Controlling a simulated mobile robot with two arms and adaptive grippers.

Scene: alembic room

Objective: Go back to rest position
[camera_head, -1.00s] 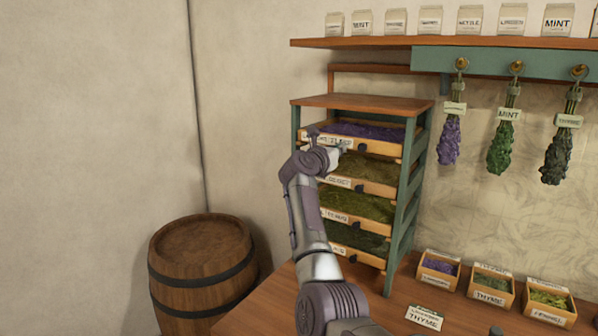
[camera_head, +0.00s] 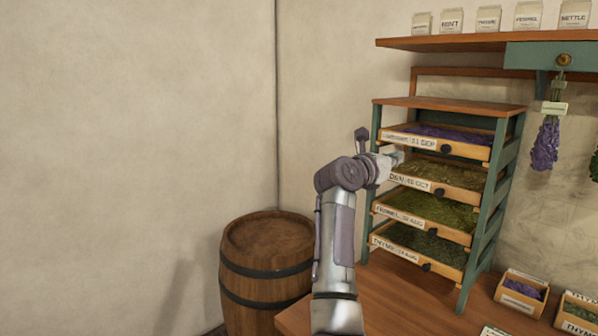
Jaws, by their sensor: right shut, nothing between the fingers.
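My right arm reaches up from the bottom of the head view. My right gripper (camera_head: 394,158) is shut and empty, at the left edge of the wooden drying rack (camera_head: 450,104), at about the height between its top two trays. In the picture it overlaps the rack's left side; I cannot tell whether it touches. The top tray (camera_head: 466,151) holds purple lavender and has a dark round knob. My left gripper is not in view.
Lower trays of green herbs (camera_head: 425,207) fill the rack, which stands on a wooden table (camera_head: 385,312). A barrel (camera_head: 266,262) stands left of the table. Small herb boxes (camera_head: 521,293) sit at right. The left wall side is clear.

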